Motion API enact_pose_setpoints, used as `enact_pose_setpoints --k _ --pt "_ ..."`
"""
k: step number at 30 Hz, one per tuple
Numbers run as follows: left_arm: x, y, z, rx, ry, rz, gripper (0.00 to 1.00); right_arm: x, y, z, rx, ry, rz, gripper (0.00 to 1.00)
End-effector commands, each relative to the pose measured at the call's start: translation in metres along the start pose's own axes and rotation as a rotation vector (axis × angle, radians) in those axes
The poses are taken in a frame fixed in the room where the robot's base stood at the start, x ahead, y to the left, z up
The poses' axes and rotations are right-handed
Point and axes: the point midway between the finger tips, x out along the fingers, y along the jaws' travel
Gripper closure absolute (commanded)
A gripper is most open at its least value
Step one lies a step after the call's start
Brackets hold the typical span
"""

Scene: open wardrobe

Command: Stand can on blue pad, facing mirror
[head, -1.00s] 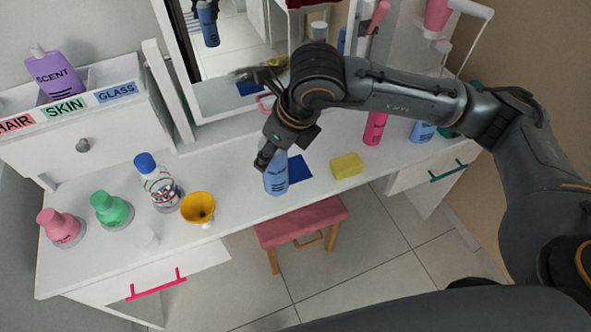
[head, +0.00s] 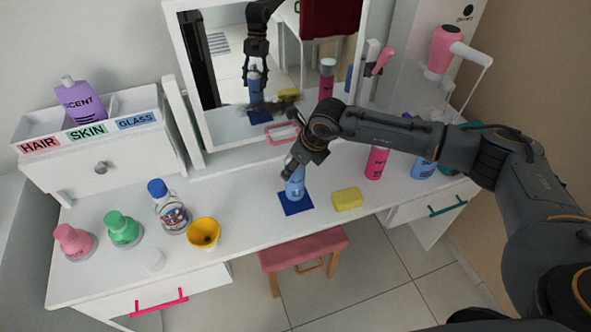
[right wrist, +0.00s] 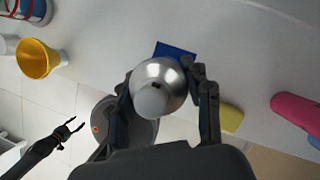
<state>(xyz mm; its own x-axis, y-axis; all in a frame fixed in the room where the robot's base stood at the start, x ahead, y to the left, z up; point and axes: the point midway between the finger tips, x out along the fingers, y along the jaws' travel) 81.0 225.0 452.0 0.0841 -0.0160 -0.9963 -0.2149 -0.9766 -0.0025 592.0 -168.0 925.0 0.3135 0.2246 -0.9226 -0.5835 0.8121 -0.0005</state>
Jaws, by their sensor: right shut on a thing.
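The blue can (head: 295,186) with a silver top is upright over the blue pad (head: 292,208) on the white table. Its base overlaps the pad in the head view; I cannot tell whether it touches. Dark print shows low on the side towards my head camera. My right gripper (head: 292,166) is shut on the can's upper part. In the right wrist view its fingers flank the silver can top (right wrist: 158,88), with the pad (right wrist: 176,50) partly hidden behind. The mirror (head: 222,62) stands behind and reflects can and gripper. My left gripper (right wrist: 74,129) is open and empty, away from the table.
A yellow sponge (head: 347,199) lies right of the pad; a pink bottle (head: 376,162) and blue bottle (head: 423,168) stand farther right. A yellow funnel (head: 204,234), clear bottle (head: 170,212), green bottle (head: 123,229) and pink bottle (head: 73,242) are left. A pink stool (head: 303,250) is below.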

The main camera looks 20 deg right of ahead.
Motion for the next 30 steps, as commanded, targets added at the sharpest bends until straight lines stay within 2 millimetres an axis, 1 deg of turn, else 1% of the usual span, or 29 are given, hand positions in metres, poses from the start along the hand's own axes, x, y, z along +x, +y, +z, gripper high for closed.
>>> enact_pose_setpoints --k 2,6,9,17,21,22,23,24,25,30 --pt "-0.003 -0.001 0.001 0.001 -0.002 -0.001 0.5 0.005 -0.005 -0.001 0.001 0.001 -0.001 0.92" --pt "-0.017 -0.005 0.0 0.002 -0.003 -0.006 0.5 0.022 -0.005 -0.008 0.0 0.003 0.0 0.92" --pt "-0.02 -0.009 0.0 0.002 -0.003 -0.01 0.5 0.032 -0.005 -0.011 -0.001 0.001 0.0 0.92" --pt "-0.018 -0.013 -0.005 -0.002 0.003 -0.015 0.5 0.035 -0.005 -0.012 -0.001 -0.001 0.0 0.92" --pt "-0.013 -0.013 -0.005 -0.003 0.005 -0.015 0.5 0.04 -0.005 -0.015 -0.001 -0.001 0.0 0.92" --pt "-0.015 -0.013 -0.005 -0.003 0.006 -0.015 0.5 0.038 -0.005 -0.014 -0.001 0.001 0.0 0.45" --pt "-0.015 -0.013 -0.006 -0.003 0.006 -0.015 0.5 0.038 -0.005 -0.014 -0.001 0.001 0.0 0.39" --pt "-0.015 -0.013 -0.006 -0.003 0.006 -0.015 0.5 0.038 -0.005 -0.014 -0.001 0.001 0.0 0.3" --pt "-0.015 -0.013 -0.006 -0.003 0.006 -0.015 0.5 0.038 -0.005 -0.014 -0.001 0.001 0.0 0.28" --pt "-0.015 -0.013 -0.006 -0.002 0.006 -0.015 0.5 0.038 -0.005 -0.014 0.0 0.001 0.0 0.28"
